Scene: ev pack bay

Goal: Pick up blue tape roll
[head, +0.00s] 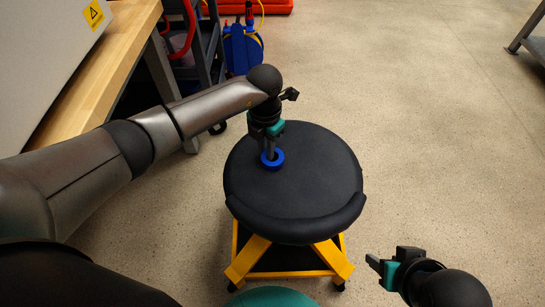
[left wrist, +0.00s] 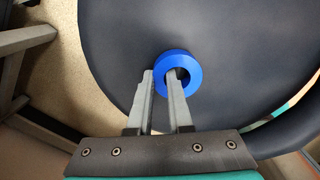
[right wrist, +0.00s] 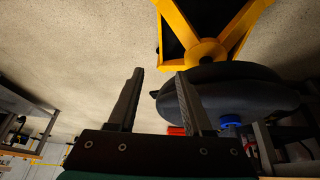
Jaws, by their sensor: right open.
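The blue tape roll (head: 272,159) is a thick ring at the left part of the round black stool seat (head: 310,190). My left gripper (head: 270,155) points down at it. In the left wrist view one finger is inside the hole of the roll (left wrist: 188,68) and the other is outside, with the ring's wall pinched between them (left wrist: 160,76). I cannot tell whether the roll touches the seat. My right gripper (head: 385,262) is open and empty, to the right of the stool; its spread fingers show in the right wrist view (right wrist: 158,85).
The stool has a yellow frame (head: 250,258). A wooden workbench (head: 110,65) is at the left, with a dark cart (head: 203,60) and a blue hose reel (head: 240,48) behind. The floor (head: 430,120) to the right is clear.

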